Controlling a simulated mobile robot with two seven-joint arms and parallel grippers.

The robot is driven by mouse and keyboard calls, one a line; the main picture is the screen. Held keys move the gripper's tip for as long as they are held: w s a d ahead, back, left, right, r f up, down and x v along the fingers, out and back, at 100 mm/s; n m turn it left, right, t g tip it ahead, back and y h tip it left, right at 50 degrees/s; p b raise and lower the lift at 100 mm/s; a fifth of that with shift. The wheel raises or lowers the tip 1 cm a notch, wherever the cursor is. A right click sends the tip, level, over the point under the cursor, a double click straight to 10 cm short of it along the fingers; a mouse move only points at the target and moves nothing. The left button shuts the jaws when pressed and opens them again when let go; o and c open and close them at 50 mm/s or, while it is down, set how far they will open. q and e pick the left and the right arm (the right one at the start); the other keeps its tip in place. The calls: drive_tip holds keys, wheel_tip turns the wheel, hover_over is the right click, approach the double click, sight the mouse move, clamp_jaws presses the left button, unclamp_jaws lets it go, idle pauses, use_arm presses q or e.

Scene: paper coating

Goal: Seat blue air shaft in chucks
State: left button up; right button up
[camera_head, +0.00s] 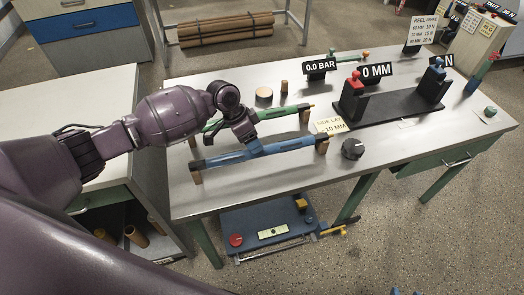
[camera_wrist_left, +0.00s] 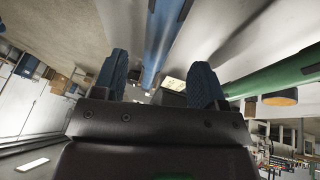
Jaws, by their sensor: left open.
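The blue air shaft (camera_head: 285,148) lies across wooden rests near the front edge of the steel table. My left gripper (camera_head: 251,143) is over the shaft's middle. In the left wrist view the open left gripper (camera_wrist_left: 161,78) has its two dark blue fingers apart, and the blue shaft (camera_wrist_left: 163,35) runs ahead of the gap between them. Whether the fingers touch it, I cannot tell. The chuck stand, a black base (camera_head: 395,106), has a red-topped chuck (camera_head: 355,88) and a blue-topped chuck (camera_head: 437,72); no shaft spans them. My right gripper is not in view.
A green shaft (camera_head: 284,113) lies behind the blue one and also shows in the left wrist view (camera_wrist_left: 285,75). A black knob (camera_head: 353,149) is right of the blue shaft's end. A side-lay sign (camera_head: 331,126) stands between shafts and chuck stand.

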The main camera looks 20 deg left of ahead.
use_arm(q)
drive_tip(key=x, duration=0.5)
drive_tip(key=shift+w+d, duration=0.1)
drive_tip(key=shift+d, duration=0.05)
drive_tip(key=shift+r, duration=0.15)
clamp_jaws()
